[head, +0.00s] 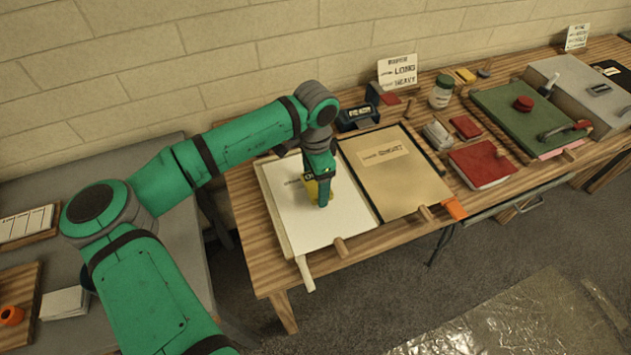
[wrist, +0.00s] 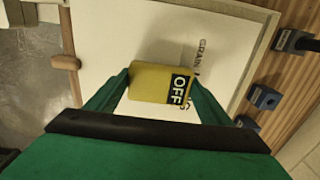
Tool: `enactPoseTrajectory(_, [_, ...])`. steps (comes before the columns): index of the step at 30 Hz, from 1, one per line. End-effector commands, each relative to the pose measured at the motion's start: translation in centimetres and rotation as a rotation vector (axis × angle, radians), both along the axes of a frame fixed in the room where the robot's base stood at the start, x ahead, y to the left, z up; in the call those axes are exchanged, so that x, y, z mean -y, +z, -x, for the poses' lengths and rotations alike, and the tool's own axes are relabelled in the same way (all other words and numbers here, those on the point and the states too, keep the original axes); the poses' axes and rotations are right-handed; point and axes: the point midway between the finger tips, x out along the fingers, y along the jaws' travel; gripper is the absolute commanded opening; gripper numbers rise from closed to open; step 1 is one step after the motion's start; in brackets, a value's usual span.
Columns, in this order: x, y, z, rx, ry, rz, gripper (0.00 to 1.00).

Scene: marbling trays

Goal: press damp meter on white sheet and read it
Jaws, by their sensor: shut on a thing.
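The white sheet (head: 300,222) lies flat on a board at the left end of the wooden table; it also fills much of the wrist view (wrist: 110,40). My gripper (head: 323,196) is over the sheet, pointing down. It is shut on the yellow damp meter (wrist: 150,84), which sits between the two green fingers. The meter's dark display reads "OFF". In the head view the meter (head: 311,190) is mostly hidden behind my gripper. I cannot tell whether its underside touches the sheet. Printed text on the sheet, partly covered by the meter, begins with "GRAIN".
A tan sheet (head: 405,183) lies right of the white one. Wooden pegs (head: 341,247) and an orange block (head: 454,208) sit along the front edge. A dark device (head: 357,117), a jar (head: 442,92) and red books (head: 482,164) stand behind and to the right.

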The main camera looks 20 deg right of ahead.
Motion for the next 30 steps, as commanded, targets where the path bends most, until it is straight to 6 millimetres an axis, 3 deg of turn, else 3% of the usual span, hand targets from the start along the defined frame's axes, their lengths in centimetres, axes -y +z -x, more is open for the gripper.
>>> enactPoseTrajectory(30, [0.05,-0.74,0.01,0.000,-0.001,0.000,0.56])
